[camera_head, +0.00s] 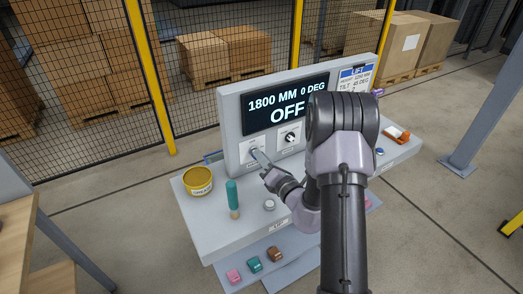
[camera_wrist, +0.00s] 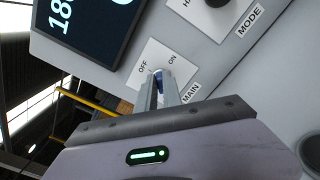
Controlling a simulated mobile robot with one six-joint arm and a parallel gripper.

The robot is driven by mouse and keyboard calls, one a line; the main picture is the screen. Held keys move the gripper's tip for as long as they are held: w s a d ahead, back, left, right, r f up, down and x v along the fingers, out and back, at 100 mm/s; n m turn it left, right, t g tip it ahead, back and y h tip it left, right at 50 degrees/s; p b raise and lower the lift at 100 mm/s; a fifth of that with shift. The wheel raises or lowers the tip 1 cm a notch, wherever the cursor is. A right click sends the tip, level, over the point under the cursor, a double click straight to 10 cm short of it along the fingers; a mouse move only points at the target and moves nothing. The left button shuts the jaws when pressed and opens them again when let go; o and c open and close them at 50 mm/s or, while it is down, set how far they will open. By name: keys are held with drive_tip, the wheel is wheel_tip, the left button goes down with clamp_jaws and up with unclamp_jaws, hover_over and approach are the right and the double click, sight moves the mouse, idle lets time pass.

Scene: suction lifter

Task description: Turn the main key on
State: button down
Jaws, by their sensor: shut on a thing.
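The main key (camera_wrist: 157,73) is a small blue piece on a white plate (camera_wrist: 182,69) marked OFF, ON and MAIN. My gripper (camera_wrist: 160,84) is shut on the key, one finger on each side of it. The fingers hide most of the key, so its exact angle is hard to tell. In the head view, my gripper (camera_head: 255,153) reaches the plate at the panel's lower left. The display (camera_head: 284,104) reads 1800 MM, 0 DEG and OFF.
The mode knob (camera_head: 291,137) sits right of the main plate. An orange and white item (camera_head: 396,134) lies at the right. Mesh fencing stands behind.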

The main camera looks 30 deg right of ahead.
drive_tip(key=shift+d+f+m+p, duration=0.1)
drive_tip(key=shift+m+p, duration=1.7)
drive_tip(key=shift+m, duration=0.3)
drive_tip(key=shift+f+m+p, duration=0.1)
drive_tip(key=shift+m+p, duration=1.65)
drive_tip(key=shift+m, duration=0.35)
drive_tip(key=shift+f+m, duration=0.1)
drive_tip(key=shift+m, duration=0.2)
drive_tip(key=c, duration=1.5)
unclamp_jaws()
drive_tip(key=s, duration=1.7)
drive_tip(key=shift+s+d, duration=0.25)
drive_tip(key=shift+d, duration=0.05)
